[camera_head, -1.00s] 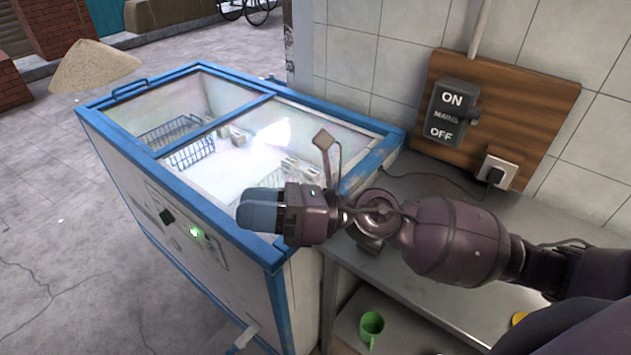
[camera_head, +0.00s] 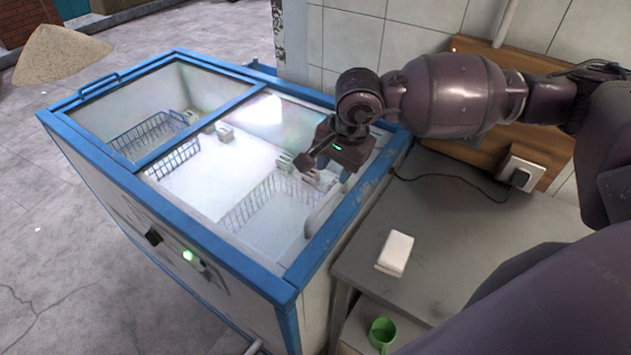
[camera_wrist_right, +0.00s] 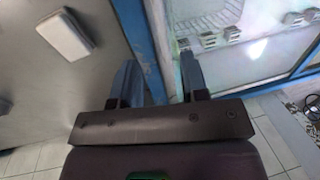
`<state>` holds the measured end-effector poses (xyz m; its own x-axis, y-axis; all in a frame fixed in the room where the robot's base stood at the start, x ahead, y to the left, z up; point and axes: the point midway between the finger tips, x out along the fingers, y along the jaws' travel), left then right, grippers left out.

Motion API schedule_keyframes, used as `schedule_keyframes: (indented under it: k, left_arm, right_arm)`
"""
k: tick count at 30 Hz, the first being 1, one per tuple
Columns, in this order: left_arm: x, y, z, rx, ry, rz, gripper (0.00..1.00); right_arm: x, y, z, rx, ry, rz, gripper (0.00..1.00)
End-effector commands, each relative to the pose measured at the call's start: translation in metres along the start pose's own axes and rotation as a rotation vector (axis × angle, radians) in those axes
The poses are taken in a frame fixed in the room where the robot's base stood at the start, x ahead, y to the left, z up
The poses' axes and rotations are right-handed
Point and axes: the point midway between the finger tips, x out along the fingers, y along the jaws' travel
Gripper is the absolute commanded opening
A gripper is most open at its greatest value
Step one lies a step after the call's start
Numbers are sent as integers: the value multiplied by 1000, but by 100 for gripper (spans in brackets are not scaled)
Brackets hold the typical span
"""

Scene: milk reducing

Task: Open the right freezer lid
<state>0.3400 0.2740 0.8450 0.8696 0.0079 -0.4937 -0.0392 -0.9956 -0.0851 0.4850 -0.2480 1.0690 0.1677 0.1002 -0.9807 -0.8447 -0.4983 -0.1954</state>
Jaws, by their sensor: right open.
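The chest freezer has a blue frame and two glass lids. The right freezer lid (camera_head: 230,185) lies flat and looks shut, with wire baskets and small packs visible through its glass. The left lid (camera_head: 135,100) is also flat, with a blue handle (camera_head: 98,86) at its far left end. My right gripper (camera_head: 345,182) is open and points down over the right end of the right lid. In the right wrist view its two fingers (camera_wrist_right: 158,80) stand on either side of the blue rim strip (camera_wrist_right: 158,40). I cannot tell whether they touch it. My left gripper is out of view.
A grey counter (camera_head: 450,235) adjoins the freezer's right end, with a white box (camera_head: 396,252) on it. A green mug (camera_head: 382,334) stands on a lower shelf. The tiled wall, wooden board (camera_head: 545,130) and plugged socket (camera_head: 521,172) are close behind my right arm.

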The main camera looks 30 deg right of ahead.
Motion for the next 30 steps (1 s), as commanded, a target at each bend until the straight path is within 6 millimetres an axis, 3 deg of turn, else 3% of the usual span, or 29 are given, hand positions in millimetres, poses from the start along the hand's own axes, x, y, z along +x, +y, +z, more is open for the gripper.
schedule_keyframes:
  k: [5,9,21,30]
  left_arm:
    - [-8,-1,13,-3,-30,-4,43]
    - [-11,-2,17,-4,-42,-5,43]
    - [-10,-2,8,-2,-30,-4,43]
    - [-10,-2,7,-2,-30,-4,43]
  right_arm:
    - [12,0,-1,1,2,4,41]
    - [33,1,0,2,1,5,41]
    - [94,0,0,3,0,2,41]
    - [108,0,0,1,1,1,41]
